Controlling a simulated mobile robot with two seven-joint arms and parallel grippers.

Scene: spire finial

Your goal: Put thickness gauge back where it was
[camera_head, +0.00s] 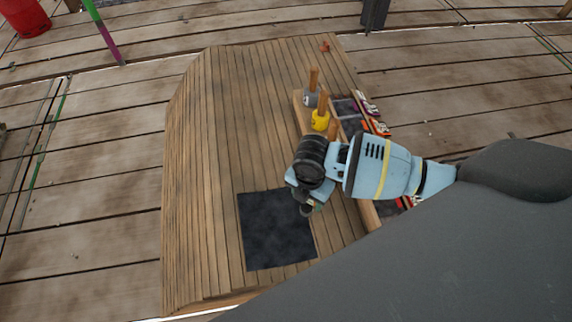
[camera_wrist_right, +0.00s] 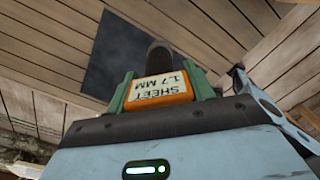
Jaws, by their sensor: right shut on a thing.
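In the right wrist view my right gripper (camera_wrist_right: 162,90) is shut on an orange block labelled "SHEET 1.7 MM", which I take to be the thickness gauge (camera_wrist_right: 155,96). The block sits between the two green fingers. A dark rounded cylinder (camera_wrist_right: 158,55) shows just beyond it. In the head view my right gripper (camera_head: 306,201) is over the upper right part of a black square mat (camera_head: 272,235); the gauge is mostly hidden under the wrist there. The mat also shows in the wrist view (camera_wrist_right: 112,50). The left gripper is not in view.
A wooden rack (camera_head: 299,112) on the right of the slatted table (camera_head: 215,150) bears a grey (camera_head: 310,98) and a yellow (camera_head: 320,121) wooden-handled tool. Orange and purple labelled items (camera_head: 377,127) lie along its right. My arm hides part of it. The table's left side is clear.

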